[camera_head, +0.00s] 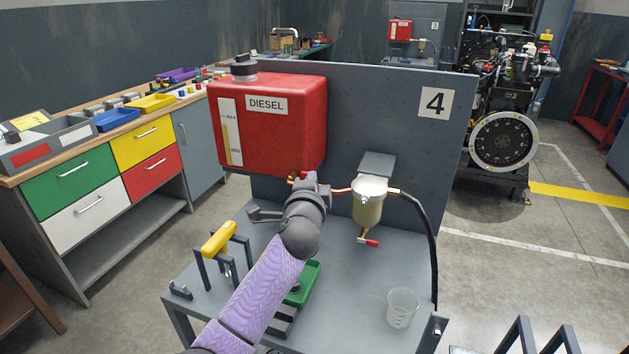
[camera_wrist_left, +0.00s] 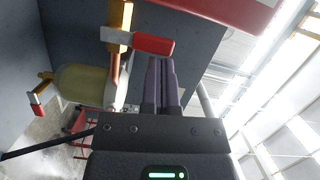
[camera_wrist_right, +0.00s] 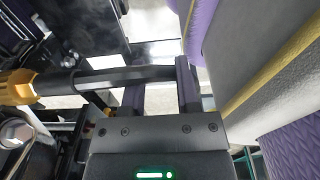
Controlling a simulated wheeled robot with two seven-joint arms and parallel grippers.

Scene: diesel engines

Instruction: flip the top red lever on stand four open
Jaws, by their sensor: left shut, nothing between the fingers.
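Stand four (camera_head: 450,180) carries a red diesel tank (camera_head: 290,125) with a copper pipe and a filter bowl (camera_head: 368,208). The top red lever (camera_wrist_left: 150,45) shows large in the left wrist view, set crosswise to the pipe. In the head view my left gripper hides most of that valve. My left gripper (camera_head: 310,178) is shut and empty. In the left wrist view its fingertips (camera_wrist_left: 160,62) are close to the lever's red end; I cannot tell whether they touch.
A lower red lever (camera_head: 369,242) hangs under the filter bowl. A black hose (camera_head: 432,235) runs down at the right. A clear beaker (camera_head: 402,307), a green tray (camera_head: 305,283) and a yellow-handled rack (camera_head: 218,239) stand on the shelf. A drawer bench (camera_head: 70,172) is left.

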